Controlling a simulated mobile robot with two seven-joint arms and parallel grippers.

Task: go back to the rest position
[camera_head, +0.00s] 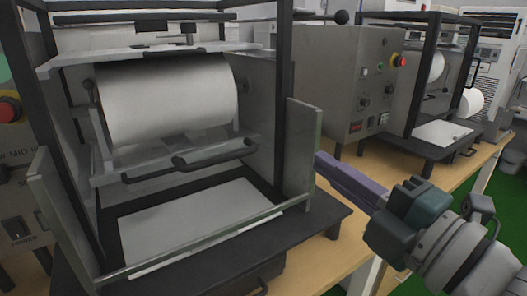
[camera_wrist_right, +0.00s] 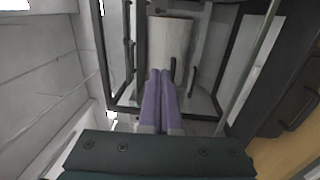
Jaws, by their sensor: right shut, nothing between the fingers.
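My right gripper (camera_head: 322,160) comes in from the lower right in the head view. Its long purple fingers are shut together with nothing between them. They point left, and their tips appear beside the right side panel of the near test machine (camera_head: 300,150). Whether they touch the panel cannot be told. In the right wrist view the closed fingers (camera_wrist_right: 159,74) point at the machine's white roller (camera_wrist_right: 172,45). The same roller (camera_head: 168,98) shows whole in the head view. My left gripper is not in view.
The near machine has a black frame, a black handle (camera_head: 190,160) and a white plate (camera_head: 190,218). A grey control box (camera_head: 350,85) with buttons and a second similar machine (camera_head: 430,95) stand behind on the wooden table (camera_head: 345,240). Green floor (camera_head: 503,195) shows at the right.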

